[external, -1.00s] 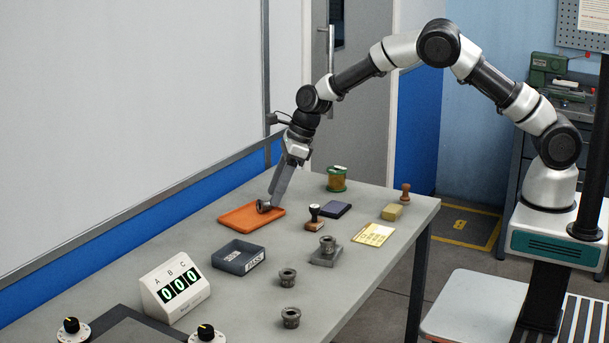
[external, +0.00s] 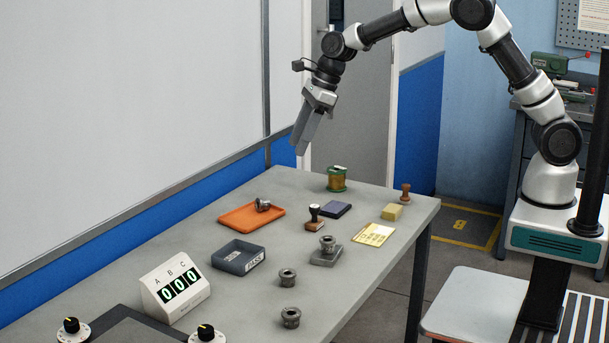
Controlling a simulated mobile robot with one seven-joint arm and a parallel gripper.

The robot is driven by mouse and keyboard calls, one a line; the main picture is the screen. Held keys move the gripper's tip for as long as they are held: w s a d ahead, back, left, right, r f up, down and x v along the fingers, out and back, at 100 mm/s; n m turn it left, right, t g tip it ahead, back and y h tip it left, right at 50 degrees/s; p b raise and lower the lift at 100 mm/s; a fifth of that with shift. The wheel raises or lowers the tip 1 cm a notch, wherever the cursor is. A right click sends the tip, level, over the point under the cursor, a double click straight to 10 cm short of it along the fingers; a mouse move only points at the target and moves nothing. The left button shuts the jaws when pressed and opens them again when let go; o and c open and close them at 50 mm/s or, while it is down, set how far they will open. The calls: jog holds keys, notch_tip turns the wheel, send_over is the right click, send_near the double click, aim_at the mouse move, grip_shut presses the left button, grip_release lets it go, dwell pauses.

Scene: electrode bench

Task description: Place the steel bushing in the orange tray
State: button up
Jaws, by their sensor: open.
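A steel bushing (external: 263,205) lies on its side in the orange tray (external: 240,220), toward the tray's right end. My gripper (external: 302,148) is open and empty, raised well above the table, above and to the right of the tray. Other similar bushings are on the table: one (external: 327,243) stands on a grey block (external: 325,257), and two more, (external: 287,277) and (external: 291,317), stand on the bare table at the front.
A grey labelled tray (external: 238,257) and a counter box (external: 175,288) stand at front left. A stamp (external: 314,218), dark pad (external: 335,209), yellow note pad (external: 374,234), sponge-like block (external: 392,211) and green-gold spool (external: 337,179) stand right of the orange tray.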

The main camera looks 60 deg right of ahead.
jog(key=s+d+r+n, duration=0.4)
jog(key=s+r+n, duration=0.2)
jog(key=s, duration=0.2)
jog(key=s+d+r+n, duration=0.4)
jog(key=s+r+n, duration=0.2)
jog(key=s+r, duration=0.15)
jog(key=s+d+f+n+t+h, duration=0.1)
jog(key=s+d+n, duration=0.2)
jog(key=s+n, duration=0.4)
jog(key=s+d+f+n+t+h, duration=0.1)
jog(key=s+d+n, duration=0.2)
jog(key=s+n, duration=0.5)
jog(key=s, duration=0.6)
jog(key=shift+s+h, duration=0.2)
jog(key=shift+h, duration=0.2)
